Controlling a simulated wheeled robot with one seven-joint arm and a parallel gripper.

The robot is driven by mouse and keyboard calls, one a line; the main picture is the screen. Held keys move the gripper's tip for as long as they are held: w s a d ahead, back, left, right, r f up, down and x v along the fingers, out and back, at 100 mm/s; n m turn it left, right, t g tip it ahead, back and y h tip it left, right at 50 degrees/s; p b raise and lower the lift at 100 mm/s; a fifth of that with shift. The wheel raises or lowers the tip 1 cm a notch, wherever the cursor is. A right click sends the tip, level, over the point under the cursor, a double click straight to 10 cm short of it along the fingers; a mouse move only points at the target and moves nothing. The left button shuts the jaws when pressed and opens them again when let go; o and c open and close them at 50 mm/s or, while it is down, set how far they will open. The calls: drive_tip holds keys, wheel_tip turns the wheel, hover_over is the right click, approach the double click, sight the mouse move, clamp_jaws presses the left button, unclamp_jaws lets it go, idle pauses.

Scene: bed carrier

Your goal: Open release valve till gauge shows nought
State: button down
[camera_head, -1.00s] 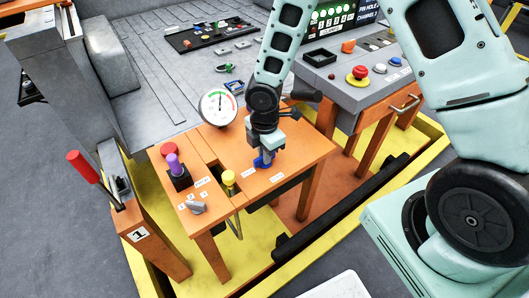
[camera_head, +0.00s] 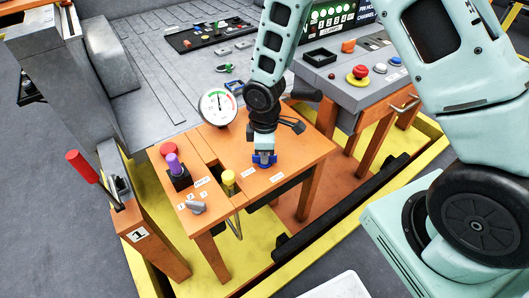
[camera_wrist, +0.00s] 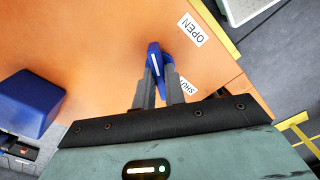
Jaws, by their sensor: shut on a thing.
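The blue release valve handle (camera_head: 264,161) is on the orange table (camera_head: 305,152). My gripper (camera_head: 264,151) points down over it and is shut on it. In the wrist view the blue handle (camera_wrist: 154,58) is between my two grey fingers (camera_wrist: 158,78). An OPEN label (camera_wrist: 191,29) lies up and right of the handle, and a partly hidden SHUT label (camera_wrist: 186,86) is beside the right finger. The round white gauge (camera_head: 219,107) stands behind and left of the valve. Its needle points roughly upward, but the reading is too small to tell.
A yellow knob (camera_head: 228,177), purple-topped lever (camera_head: 174,165), red button (camera_head: 167,148) and grey switch (camera_head: 197,208) are left of the valve. A red-handled lever (camera_head: 82,165) stands further left. A grey console (camera_head: 345,90) with buttons is behind right.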

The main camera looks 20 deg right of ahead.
drive_tip(key=m, duration=0.5)
drive_tip(key=shift+m, duration=0.3)
drive_tip(key=m+p, duration=0.1)
drive_tip(key=m, duration=0.4)
drive_tip(key=shift+m, duration=0.3)
drive_tip(key=c, duration=1.5)
unclamp_jaws()
drive_tip(key=shift+o, duration=0.2)
wheel_tip(320, 180, up, 18)
drive_tip(key=shift+f+p, duration=0.25)
drive_tip(key=shift+p, duration=0.15)
